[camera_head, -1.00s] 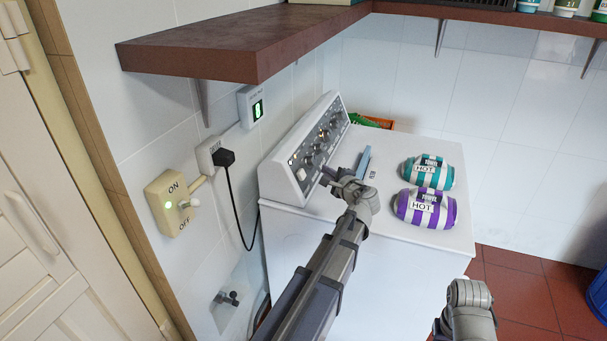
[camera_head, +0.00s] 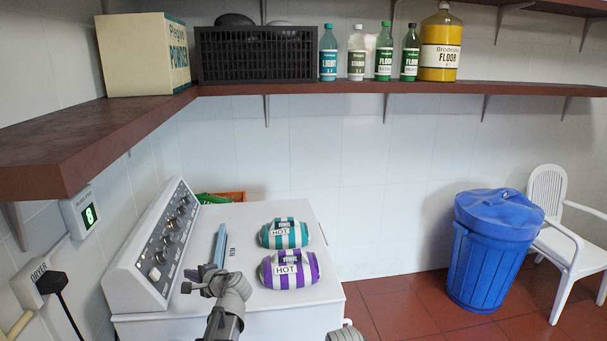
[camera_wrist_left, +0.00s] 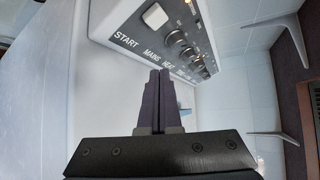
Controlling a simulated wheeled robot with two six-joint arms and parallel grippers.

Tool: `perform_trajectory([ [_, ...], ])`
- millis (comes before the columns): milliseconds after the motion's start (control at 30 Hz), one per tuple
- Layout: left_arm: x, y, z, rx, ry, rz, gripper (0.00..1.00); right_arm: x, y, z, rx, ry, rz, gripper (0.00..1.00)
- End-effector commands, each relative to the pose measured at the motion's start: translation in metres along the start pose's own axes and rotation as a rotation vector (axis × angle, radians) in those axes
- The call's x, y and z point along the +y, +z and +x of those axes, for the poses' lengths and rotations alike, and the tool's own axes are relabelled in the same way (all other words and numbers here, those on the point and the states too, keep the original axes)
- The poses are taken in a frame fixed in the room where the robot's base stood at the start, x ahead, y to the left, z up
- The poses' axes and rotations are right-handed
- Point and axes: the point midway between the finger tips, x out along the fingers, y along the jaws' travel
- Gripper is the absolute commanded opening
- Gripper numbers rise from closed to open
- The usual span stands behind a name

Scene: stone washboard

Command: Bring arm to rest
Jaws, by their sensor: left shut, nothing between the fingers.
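My left arm comes in from the bottom of the head view. Its gripper (camera_head: 188,287) is beside the washing machine's control panel (camera_head: 163,240), over the left part of the white top. In the left wrist view the dark fingers (camera_wrist_left: 160,88) are together and empty, pointing at the panel's lower edge. The square START button (camera_wrist_left: 155,16) and several dark knobs show beyond them. Whether the fingertips touch the panel I cannot tell. A grey piece of my right arm shows at the bottom edge of the head view; its gripper is not in view.
A teal striped HOT bundle (camera_head: 284,233) and a purple one (camera_head: 290,269) lie on the machine top (camera_head: 260,300), right of a blue strip (camera_head: 220,244). A brown shelf (camera_head: 75,135) overhangs at left. A blue bin (camera_head: 487,260) and white chair (camera_head: 565,245) stand at right.

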Motion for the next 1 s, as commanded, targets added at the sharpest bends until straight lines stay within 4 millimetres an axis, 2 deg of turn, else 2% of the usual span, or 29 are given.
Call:
perform_trajectory([
  [33,0.022,-0.008,-0.022,0.023,0.069,-0.064,0.00,0.000,0.000,0.000,0.000,0.000,0.000,0.00],
  [100,0.058,-0.020,-0.053,0.044,0.196,-0.166,0.00,0.000,0.000,0.000,0.000,0.000,0.000,0.00],
  [167,0.090,-0.030,-0.083,0.057,0.314,-0.245,0.00,0.000,0.000,0.000,0.000,0.000,0.000,0.00],
  [300,0.158,-0.047,-0.156,0.058,0.590,-0.371,0.00,0.000,0.000,0.000,0.000,0.000,0.000,0.00],
  [400,0.199,-0.052,-0.210,0.041,0.772,-0.418,0.00,0.000,0.000,0.000,0.000,0.000,0.000,0.00],
  [500,0.231,-0.051,-0.257,0.014,0.926,-0.435,0.00,0.000,0.000,0.000,0.000,0.000,0.000,0.00],
  [600,0.252,-0.048,-0.294,-0.014,1.040,-0.433,0.00,0.000,0.000,0.000,0.000,0.000,0.000,0.00],
  [700,0.265,-0.044,-0.319,-0.036,1.114,-0.426,0.00,0.000,0.000,0.000,0.000,0.000,0.000,0.00],
  [833,0.272,-0.042,-0.333,-0.050,1.156,-0.420,0.00,0.000,0.000,0.000,0.000,0.000,0.000,0.00],
  [1000,0.272,-0.043,-0.334,-0.052,1.161,-0.420,0.00,0.000,0.000,0.000,0.000,0.000,0.000,0.00],
])
